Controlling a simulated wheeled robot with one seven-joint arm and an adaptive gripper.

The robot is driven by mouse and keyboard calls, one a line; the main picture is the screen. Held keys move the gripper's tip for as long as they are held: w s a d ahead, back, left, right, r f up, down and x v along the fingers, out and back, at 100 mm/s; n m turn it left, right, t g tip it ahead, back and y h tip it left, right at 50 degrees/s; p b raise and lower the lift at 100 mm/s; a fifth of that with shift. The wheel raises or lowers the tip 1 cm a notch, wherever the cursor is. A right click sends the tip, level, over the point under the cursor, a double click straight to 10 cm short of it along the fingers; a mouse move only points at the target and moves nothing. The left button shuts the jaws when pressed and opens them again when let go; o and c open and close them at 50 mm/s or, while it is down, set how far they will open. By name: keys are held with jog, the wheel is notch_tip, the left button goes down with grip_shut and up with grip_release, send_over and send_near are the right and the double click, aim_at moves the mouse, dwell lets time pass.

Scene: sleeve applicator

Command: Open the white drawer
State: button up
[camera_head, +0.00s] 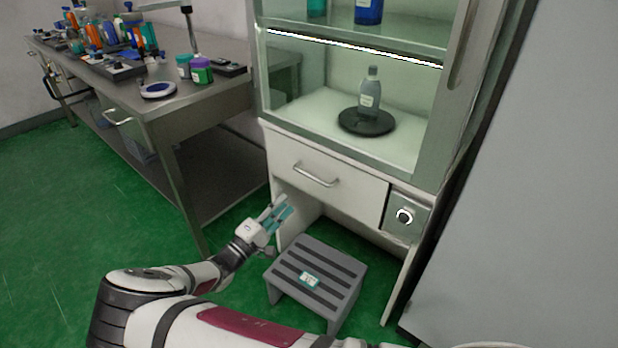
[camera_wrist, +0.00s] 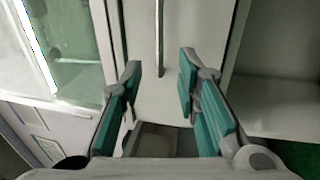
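The white drawer (camera_head: 345,190) is under the glass-fronted cabinet and looks closed. Its front carries a metal bar handle (camera_head: 316,175). My gripper (camera_head: 282,210) is open and empty, low and to the left of the handle in the head view. In the wrist view my gripper (camera_wrist: 160,72) has its two teal-padded fingers spread wide, with the drawer front (camera_wrist: 185,35) beyond them. The handle (camera_wrist: 158,40) runs upright in that picture, its lower end near the gap between the fingertips. I see no finger touching the handle.
A grey step stool (camera_head: 318,280) stands on the green floor below the drawer. A control box with a dial (camera_head: 405,216) is right of the drawer. A bottle on a black disc (camera_head: 368,118) stands inside the cabinet. A metal table (camera_head: 190,105) with several items is at the left.

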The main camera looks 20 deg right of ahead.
aim_at(311, 177)
jog(key=b+x, duration=0.2)
jog(key=x, duration=1.1)
jog(key=shift+d, duration=0.1)
grip_shut()
